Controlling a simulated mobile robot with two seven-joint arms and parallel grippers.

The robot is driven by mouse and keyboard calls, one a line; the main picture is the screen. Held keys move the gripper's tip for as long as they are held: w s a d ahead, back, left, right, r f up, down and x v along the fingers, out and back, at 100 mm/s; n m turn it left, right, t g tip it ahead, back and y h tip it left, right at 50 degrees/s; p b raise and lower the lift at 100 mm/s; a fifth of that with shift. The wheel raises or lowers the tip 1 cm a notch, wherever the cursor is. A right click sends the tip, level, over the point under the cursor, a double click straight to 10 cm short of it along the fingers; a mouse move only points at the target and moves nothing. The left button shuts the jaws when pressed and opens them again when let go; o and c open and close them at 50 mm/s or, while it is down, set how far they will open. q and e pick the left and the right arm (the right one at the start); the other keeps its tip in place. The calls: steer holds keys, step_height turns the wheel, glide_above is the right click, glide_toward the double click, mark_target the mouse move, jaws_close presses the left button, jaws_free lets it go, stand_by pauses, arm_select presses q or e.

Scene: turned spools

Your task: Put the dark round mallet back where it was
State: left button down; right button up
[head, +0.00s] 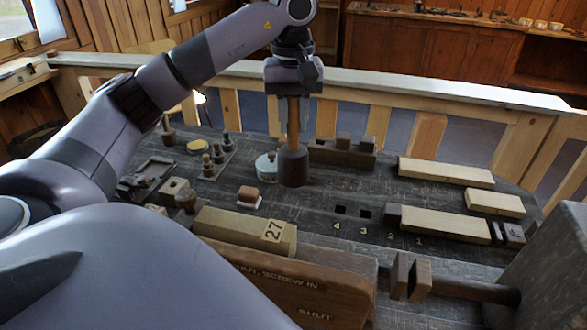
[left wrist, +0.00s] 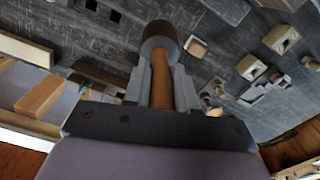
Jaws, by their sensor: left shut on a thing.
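The dark round mallet (head: 293,167) hangs upright, its dark head down and its light brown handle up. My left gripper (head: 293,93) is shut on the upper part of the handle. I cannot tell whether the head touches the bench top. In the left wrist view the mallet's head (left wrist: 160,38) lies beyond the fingers, and my left gripper (left wrist: 161,88) has one finger on each side of the handle. A round pale tin (head: 266,167) stands just left of the mallet head in the head view. My right gripper is not in view.
The dark bench top (head: 320,205) has square holes marked with numbers. A wooden block marked 27 (head: 245,229) lies in front. A dark rack (head: 341,154) stands behind right, and pale planks (head: 445,172) lie at the right. A brush-like block (head: 249,197) and small turned pieces (head: 208,165) are left.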

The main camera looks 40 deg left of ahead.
mark_target(293, 151)
arm_select(q)
step_height(293, 151, down, 10)
steer(key=shift+r, duration=0.2)
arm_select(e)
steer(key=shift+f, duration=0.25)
arm_select(q)
steer(key=shift+f, duration=0.2)
steer(key=c, duration=0.9)
jaws_free()
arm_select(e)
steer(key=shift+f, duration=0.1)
arm_select(q)
steer(key=shift+r, duration=0.2)
step_height(293, 151, up, 10)
steer(key=shift+r+p, duration=0.2)
steer(key=shift+p, duration=0.25)
steer(key=shift+r+p, duration=0.35)
steer(key=shift+r, duration=0.5)
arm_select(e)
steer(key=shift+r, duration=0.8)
